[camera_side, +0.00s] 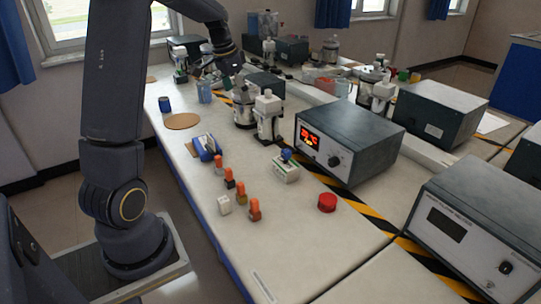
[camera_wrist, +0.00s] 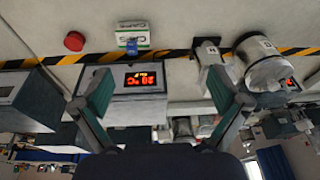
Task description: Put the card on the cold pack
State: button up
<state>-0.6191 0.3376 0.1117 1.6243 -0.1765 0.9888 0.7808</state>
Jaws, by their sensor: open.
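No card can be told apart for certain. A blue item with a pale piece at it (camera_side: 207,148) lies on the left part of the bench in the side view; it may be the cold pack, and I cannot tell whether the pale piece is a card. My gripper (camera_wrist: 160,80) is open and empty in the wrist view, its two fingers wide apart. In the side view my arm reaches to the back of the bench, and the gripper is small and hard to make out there. The blue item is not seen in the wrist view.
Several orange-capped vials (camera_side: 254,209) and a white block (camera_side: 224,204) stand near the front. A white-green box (camera_side: 286,172) with a blue object on it, a red button (camera_side: 327,202) and a display unit (camera_side: 349,143) are to the right.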

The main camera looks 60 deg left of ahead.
jog(key=s+d+r+t, duration=0.1)
jog(key=s+d+r, duration=0.2)
jog(key=d, duration=0.7)
jog(key=s+d+r+t, duration=0.1)
jog(key=s+d+r, duration=0.25)
jog(key=d, duration=0.55)
jog(key=s+d+f+t, duration=0.1)
jog(key=s+d+f, duration=0.1)
jog(key=s+d, duration=0.7)
jog(key=shift+s+f+h, duration=0.2)
jog(key=shift+s+h, duration=0.1)
jog(key=shift+s, duration=0.25)
